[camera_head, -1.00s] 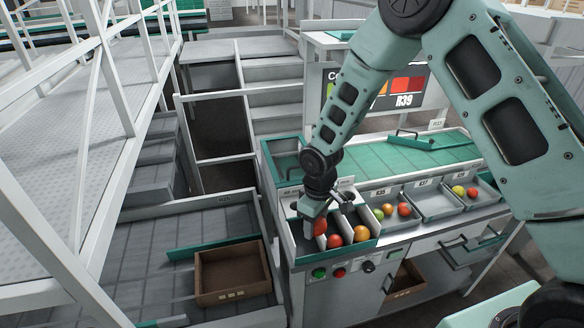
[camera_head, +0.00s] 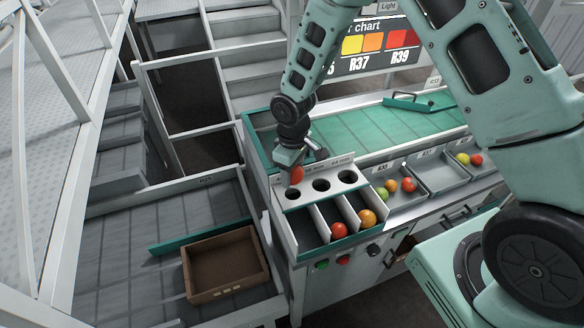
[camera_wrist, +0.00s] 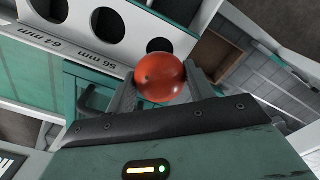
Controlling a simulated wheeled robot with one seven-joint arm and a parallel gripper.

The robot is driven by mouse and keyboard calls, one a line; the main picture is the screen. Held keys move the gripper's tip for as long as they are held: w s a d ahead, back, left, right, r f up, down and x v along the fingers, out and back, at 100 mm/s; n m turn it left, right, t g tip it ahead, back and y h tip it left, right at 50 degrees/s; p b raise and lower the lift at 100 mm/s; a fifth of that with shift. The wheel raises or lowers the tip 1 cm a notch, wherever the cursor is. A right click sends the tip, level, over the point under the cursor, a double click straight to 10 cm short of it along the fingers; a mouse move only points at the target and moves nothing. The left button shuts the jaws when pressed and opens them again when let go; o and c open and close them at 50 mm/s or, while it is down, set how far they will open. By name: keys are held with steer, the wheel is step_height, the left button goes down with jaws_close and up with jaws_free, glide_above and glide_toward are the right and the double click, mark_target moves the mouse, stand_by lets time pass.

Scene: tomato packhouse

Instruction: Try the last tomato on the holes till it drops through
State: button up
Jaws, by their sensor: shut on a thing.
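My gripper (camera_head: 297,167) is shut on a red tomato (camera_wrist: 160,77), which also shows in the head view (camera_head: 297,175). It holds the tomato close to the leftmost hole (camera_head: 292,193) of the white sizing plate (camera_head: 307,190); I cannot tell whether they touch. The middle hole (camera_head: 321,185) and right hole (camera_head: 347,177) are open and clear. The wrist view shows marks of 56 mm and 64 mm; the mark by the tomato's hole is hidden. Under the plate, a red tomato (camera_head: 339,230) lies in the middle compartment and an orange one (camera_head: 367,217) in the right. The left compartment looks empty.
To the right, grey trays hold several tomatoes (camera_head: 392,186), and one tray (camera_head: 438,172) is empty. A green belt (camera_head: 365,128) runs behind. An empty brown crate (camera_head: 225,268) stands at lower left. A colour chart (camera_head: 380,44) stands at the back.

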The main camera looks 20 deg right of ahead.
mark_target(293, 184)
steer(key=shift+f+b, duration=1.7)
steer(key=shift+f, duration=0.9)
steer(key=o, duration=0.8)
steer(key=shift+r, duration=0.1)
steer(key=shift+r+p, duration=2.4)
steer(key=shift+r, duration=1.05)
